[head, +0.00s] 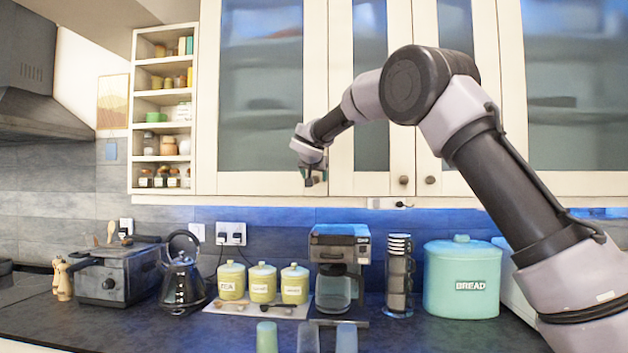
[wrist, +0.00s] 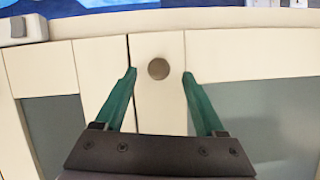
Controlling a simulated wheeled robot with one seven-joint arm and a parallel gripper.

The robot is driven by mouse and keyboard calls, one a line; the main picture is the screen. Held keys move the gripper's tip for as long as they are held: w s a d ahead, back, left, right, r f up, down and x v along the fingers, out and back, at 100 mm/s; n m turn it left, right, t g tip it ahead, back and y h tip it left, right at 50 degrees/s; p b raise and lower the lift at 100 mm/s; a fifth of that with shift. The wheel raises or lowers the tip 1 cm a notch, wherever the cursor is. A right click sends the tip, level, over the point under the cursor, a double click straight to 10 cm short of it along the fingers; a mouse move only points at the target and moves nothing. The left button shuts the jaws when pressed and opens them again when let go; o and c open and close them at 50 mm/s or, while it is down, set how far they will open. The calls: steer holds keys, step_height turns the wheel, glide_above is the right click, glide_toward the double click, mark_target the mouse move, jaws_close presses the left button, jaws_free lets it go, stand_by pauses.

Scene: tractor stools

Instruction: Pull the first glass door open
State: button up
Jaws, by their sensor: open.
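The leftmost glass door (head: 262,90) of the wall cabinet is a wide cream frame around blue-grey glass. It looks shut, flush with its neighbour. My gripper (head: 313,178) is at its lower right corner and hides its knob in the head view. In the wrist view, the round brown knob (wrist: 158,68) sits on a cream stile beside a door seam. The two green fingers of my gripper (wrist: 159,74) are open, one on each side of the knob, with gaps to it. How deep they reach around it I cannot tell.
A second glass door (head: 358,165) adjoins on the right, with more doors beyond. Open spice shelves (head: 160,98) stand left of the cabinet. On the counter below are a coffee maker (head: 340,265), canisters (head: 263,283), a kettle (head: 182,284) and a bread bin (head: 462,270).

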steer(key=shift+x, duration=1.3)
steer(key=shift+d, duration=0.1)
jaws_close()
stand_by(0.4)
